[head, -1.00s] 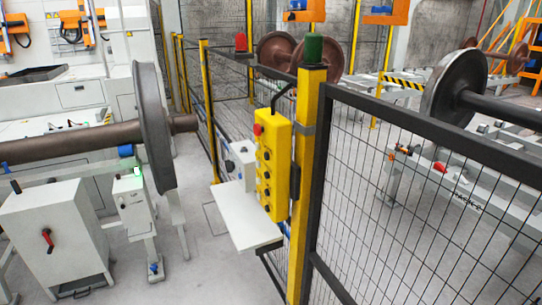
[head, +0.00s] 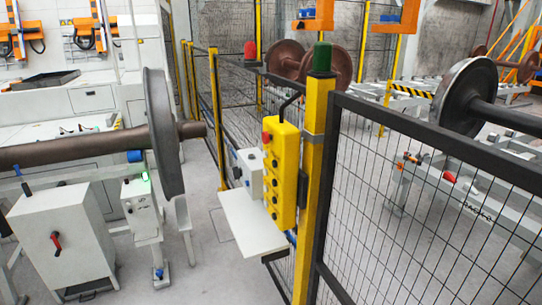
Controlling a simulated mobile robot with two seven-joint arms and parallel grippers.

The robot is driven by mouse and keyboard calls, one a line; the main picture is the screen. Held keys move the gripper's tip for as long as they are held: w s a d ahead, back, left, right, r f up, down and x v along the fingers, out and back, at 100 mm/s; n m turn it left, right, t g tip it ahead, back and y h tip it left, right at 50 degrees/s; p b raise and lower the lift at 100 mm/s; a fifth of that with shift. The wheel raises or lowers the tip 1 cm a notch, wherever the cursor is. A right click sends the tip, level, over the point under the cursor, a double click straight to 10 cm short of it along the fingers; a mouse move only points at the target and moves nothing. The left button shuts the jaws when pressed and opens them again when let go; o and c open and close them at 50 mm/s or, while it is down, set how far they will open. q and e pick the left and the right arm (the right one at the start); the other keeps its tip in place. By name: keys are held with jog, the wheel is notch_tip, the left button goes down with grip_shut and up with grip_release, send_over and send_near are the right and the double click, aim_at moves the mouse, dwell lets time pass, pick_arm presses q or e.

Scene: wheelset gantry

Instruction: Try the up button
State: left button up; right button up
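A yellow pendant control box (head: 283,175) hangs from a dark bracket on the yellow fence post (head: 316,170). A red button (head: 267,137) sits on its upper left side, and several dark buttons (head: 274,181) run in a column down its left-facing side. I cannot read any labels, so I cannot tell which one is the up button. Neither of my grippers shows in the head view.
A white shelf (head: 250,225) and a grey box (head: 248,172) are beside the pendant. A mesh fence (head: 420,210) blocks the right. A wheelset (head: 160,135) and a white cabinet (head: 65,240) stand left. Grey floor (head: 205,250) is open between.

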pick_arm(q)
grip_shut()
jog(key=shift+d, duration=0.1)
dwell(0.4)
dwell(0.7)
